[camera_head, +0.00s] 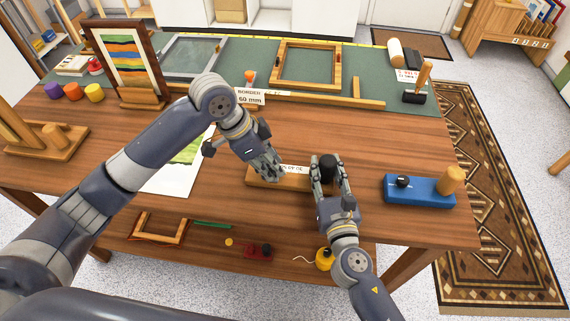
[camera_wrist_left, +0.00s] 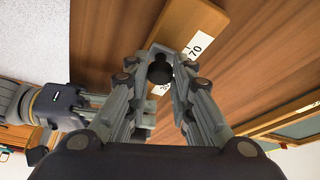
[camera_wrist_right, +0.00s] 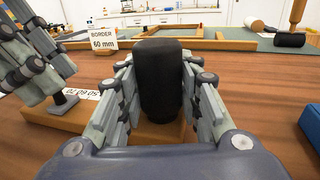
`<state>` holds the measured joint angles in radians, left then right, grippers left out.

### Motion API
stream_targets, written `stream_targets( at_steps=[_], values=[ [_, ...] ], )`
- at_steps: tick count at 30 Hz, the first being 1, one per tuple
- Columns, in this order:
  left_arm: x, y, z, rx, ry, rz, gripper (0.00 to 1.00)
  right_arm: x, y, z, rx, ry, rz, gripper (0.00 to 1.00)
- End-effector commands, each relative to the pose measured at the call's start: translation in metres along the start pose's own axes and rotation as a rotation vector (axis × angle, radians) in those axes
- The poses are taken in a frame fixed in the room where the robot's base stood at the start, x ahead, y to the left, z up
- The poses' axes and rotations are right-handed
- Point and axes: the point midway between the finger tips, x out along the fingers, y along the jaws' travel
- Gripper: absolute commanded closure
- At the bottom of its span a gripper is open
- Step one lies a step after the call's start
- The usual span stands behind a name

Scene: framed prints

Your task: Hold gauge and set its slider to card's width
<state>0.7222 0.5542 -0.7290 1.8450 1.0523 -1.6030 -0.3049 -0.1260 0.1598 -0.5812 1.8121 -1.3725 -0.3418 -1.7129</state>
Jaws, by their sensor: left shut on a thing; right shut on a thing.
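The gauge (camera_head: 262,183) is a wooden bar on the table with a white number strip (camera_head: 295,169); its end also shows in the left wrist view (camera_wrist_left: 190,20), where 70 is readable. My right gripper (camera_head: 327,163) is shut on the upright black handle (camera_wrist_right: 160,75) at the gauge's right part. My left gripper (camera_head: 274,170) is shut on a small dark slider knob (camera_wrist_left: 159,71) above the strip. Its fingers hide much of the slider, so I cannot read its setting. The white card (camera_head: 250,96) reads BORDER 60 mm and stands behind the gauge.
A blue block (camera_head: 415,190) with a wooden knob lies to the right. A framed striped print (camera_head: 128,60) stands at the back left. A wooden frame (camera_head: 307,65) lies on the green mat (camera_head: 352,70). A small red block (camera_head: 258,251) lies in front. Bare table lies behind the gauge.

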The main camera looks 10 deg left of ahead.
Motion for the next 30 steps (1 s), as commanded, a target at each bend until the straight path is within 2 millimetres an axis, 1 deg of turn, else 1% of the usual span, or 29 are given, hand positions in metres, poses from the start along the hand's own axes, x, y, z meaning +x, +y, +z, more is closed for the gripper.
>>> stream_targets(
  at_steps=[8,9,10,19,22,26,30],
  values=[
    [-0.001,-0.002,0.002,-0.002,-0.001,-0.003,1.00,0.000,-0.001,0.001,-0.001,-0.002,-0.003,1.00],
    [-0.001,-0.002,0.002,-0.002,-0.001,-0.003,0.74,0.000,-0.001,0.001,-0.001,-0.002,-0.003,1.00],
    [-0.001,-0.002,0.002,-0.002,-0.001,-0.003,0.69,0.000,-0.001,0.001,-0.001,-0.002,-0.003,1.00],
    [-0.001,-0.001,0.001,-0.001,0.000,-0.001,0.69,0.000,0.000,0.001,-0.001,-0.002,-0.001,1.00],
    [-0.005,-0.002,0.001,0.000,0.001,-0.003,0.69,0.000,0.000,0.001,-0.001,-0.002,0.000,1.00],
    [-0.022,-0.002,0.001,0.001,0.001,-0.004,0.69,0.000,0.000,0.001,-0.001,-0.002,0.000,1.00],
    [-0.053,-0.003,0.001,0.001,0.001,-0.007,0.69,0.000,0.000,0.001,-0.001,-0.002,0.000,1.00]
  ],
)
